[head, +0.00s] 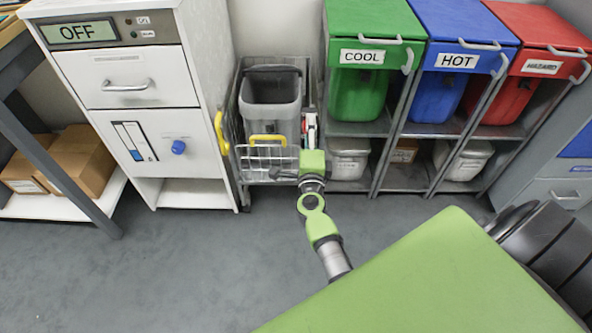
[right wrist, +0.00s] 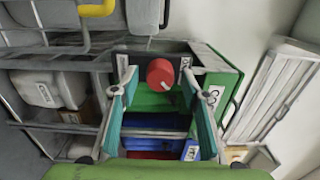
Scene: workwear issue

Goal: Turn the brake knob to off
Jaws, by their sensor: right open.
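A round red knob (right wrist: 160,74) sits on a dark plate with small white labels at its sides, in the right wrist view; a pale mark shows near its right edge. The label wording is too small to read. My right gripper (right wrist: 158,82) is open, its two teal fingers to the left and right of the knob, with gaps visible. In the head view my right gripper (head: 284,174) is beside the wire cart (head: 240,115), and the red knob cannot be made out clearly there. My left gripper is not in view.
A white cabinet (head: 120,85) with an OFF display and a blue knob (head: 178,147) stands left of the cart. Green (head: 362,95), blue (head: 438,92) and red (head: 505,95) bins on racks stand to the right. The floor in front is clear.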

